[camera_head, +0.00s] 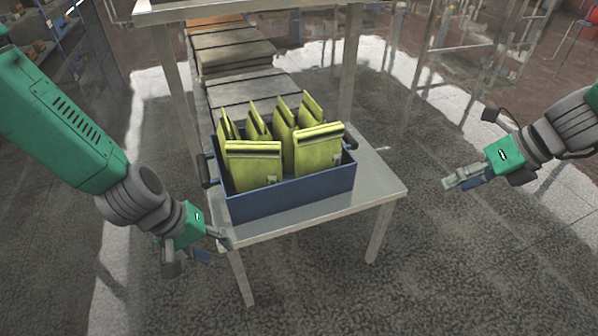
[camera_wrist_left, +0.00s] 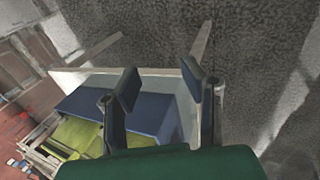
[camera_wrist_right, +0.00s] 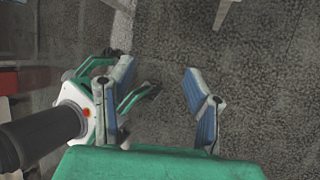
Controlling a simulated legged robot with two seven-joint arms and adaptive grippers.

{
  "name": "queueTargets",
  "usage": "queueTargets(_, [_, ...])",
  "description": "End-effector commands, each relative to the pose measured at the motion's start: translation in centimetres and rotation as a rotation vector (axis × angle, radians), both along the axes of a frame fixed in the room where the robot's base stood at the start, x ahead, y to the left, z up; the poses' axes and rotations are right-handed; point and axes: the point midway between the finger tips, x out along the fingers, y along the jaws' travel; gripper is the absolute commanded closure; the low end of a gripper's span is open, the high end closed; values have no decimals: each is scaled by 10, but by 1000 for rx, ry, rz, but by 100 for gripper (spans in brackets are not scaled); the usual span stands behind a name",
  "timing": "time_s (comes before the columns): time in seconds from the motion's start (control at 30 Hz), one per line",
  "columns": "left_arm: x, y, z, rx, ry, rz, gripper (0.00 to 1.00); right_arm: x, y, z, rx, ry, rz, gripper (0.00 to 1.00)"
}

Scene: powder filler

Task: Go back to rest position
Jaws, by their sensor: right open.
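My left gripper (camera_head: 212,246) is just left of the table's front left corner, beside the blue crate (camera_head: 290,196). In the left wrist view its two fingers (camera_wrist_left: 160,88) stand apart with nothing between them. The crate and the table edge lie beyond them. My right gripper (camera_head: 466,182) is out over the floor, right of the table and well apart from it. In the right wrist view its fingers (camera_wrist_right: 163,100) are spread and empty. The crate sits on the table and holds several yellow-green bags (camera_head: 318,150) standing upright.
The metal table (camera_head: 375,190) has uprights at the back. Stacked slabs (camera_head: 230,50) lie behind the crate. Metal frames (camera_head: 480,50) stand at the back right. Grey floor is open right of the table and in front of it.

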Motion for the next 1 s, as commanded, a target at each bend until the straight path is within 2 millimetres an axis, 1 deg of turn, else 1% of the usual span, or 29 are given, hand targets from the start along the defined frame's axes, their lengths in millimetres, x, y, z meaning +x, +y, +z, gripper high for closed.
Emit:
queueTargets(0.43, [-1, 1, -1, 1, 0, 0, 63, -1, 0, -1, -4, 0, 5, 56])
queueTargets(0.5, [-4, 2, -4, 10, 3, -5, 63, -6, -1, -9, -30, -1, 35, 56])
queueTargets(0.57, [-10, 5, -11, 29, 8, -16, 63, -16, -3, -24, -79, -3, 96, 56])
queueTargets(0.67, [-30, 15, -31, 88, 20, -49, 63, -48, -12, -67, -227, -15, 318, 56])
queueTargets(0.7, [-42, 21, -41, 119, 25, -70, 63, -66, -17, -89, -301, -22, 452, 56])
queueTargets(0.77, [-62, 31, -57, 171, 33, -108, 63, -97, -27, -121, -414, -39, 708, 56])
queueTargets(0.8, [-75, 38, -67, 205, 35, -137, 63, -119, -32, -140, -476, -57, 899, 56])
queueTargets(0.87, [-94, 48, -79, 250, 38, -179, 63, -148, -38, -164, -544, -91, 1187, 56])
queueTargets(0.9, [-106, 54, -85, 276, 38, -208, 63, -166, -41, -177, -573, -121, 1375, 56])
queueTargets(0.97, [-123, 62, -93, 309, 37, -248, 63, -189, -41, -192, -595, -173, 1640, 56])
queueTargets(1.0, [-133, 67, -97, 328, 37, -276, 63, -203, -40, -200, -599, -214, 1804, 56])
